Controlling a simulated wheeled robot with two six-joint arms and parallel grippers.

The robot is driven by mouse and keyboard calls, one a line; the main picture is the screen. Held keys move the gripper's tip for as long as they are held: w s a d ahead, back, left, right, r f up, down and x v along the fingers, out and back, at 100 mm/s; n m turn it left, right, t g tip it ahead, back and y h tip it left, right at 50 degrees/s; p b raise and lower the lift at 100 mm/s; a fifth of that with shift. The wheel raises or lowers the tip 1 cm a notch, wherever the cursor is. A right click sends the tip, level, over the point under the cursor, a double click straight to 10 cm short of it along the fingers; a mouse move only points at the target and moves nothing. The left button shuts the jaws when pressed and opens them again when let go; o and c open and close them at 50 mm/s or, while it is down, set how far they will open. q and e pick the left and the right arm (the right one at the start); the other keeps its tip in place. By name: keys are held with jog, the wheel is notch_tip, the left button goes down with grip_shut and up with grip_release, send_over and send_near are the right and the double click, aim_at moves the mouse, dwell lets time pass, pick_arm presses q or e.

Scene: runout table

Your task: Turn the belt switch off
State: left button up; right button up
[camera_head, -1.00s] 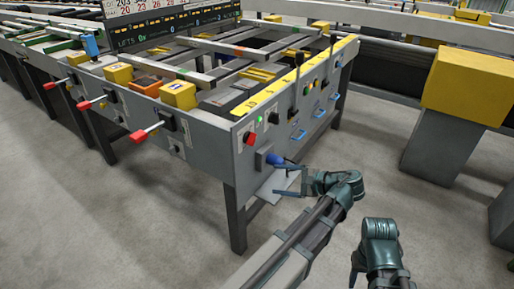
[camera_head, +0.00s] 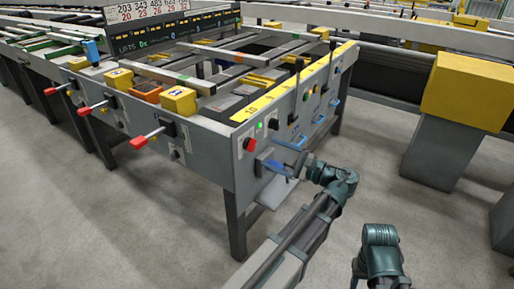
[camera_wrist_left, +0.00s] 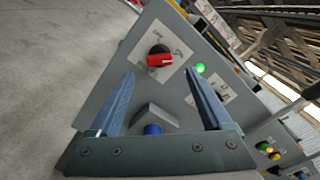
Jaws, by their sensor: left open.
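The belt switch, a red-handled rotary knob (camera_head: 250,144) on a white plate, is on the table's grey end panel. It shows in the left wrist view (camera_wrist_left: 160,59) with its red handle lying roughly crosswise in that picture. A green lamp (camera_wrist_left: 200,69) is lit beside it. My left gripper (camera_head: 280,153) is open and empty in front of the panel; in the left wrist view its blue fingers (camera_wrist_left: 159,73) stand either side of the knob's line. I cannot tell the remaining gap; no contact shows. My right arm (camera_head: 380,255) is at the bottom, its gripper mostly cut off.
A grey box with a blue plug (camera_wrist_left: 153,129) sits below the switch, between my fingers in the wrist view. Black levers (camera_head: 299,72) stand along the panel. Red-tipped handles (camera_head: 138,142) stick out on the left side. The floor in front is clear.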

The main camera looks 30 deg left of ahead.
aim_at(251, 145)
pick_arm(q)
jog(key=a, duration=0.6)
jog(key=shift+w+a, duration=0.25)
jog(key=shift+a, duration=0.05)
grip_shut()
jog(key=n, duration=1.7)
jog(key=shift+n, duration=0.6)
dwell(0.3)
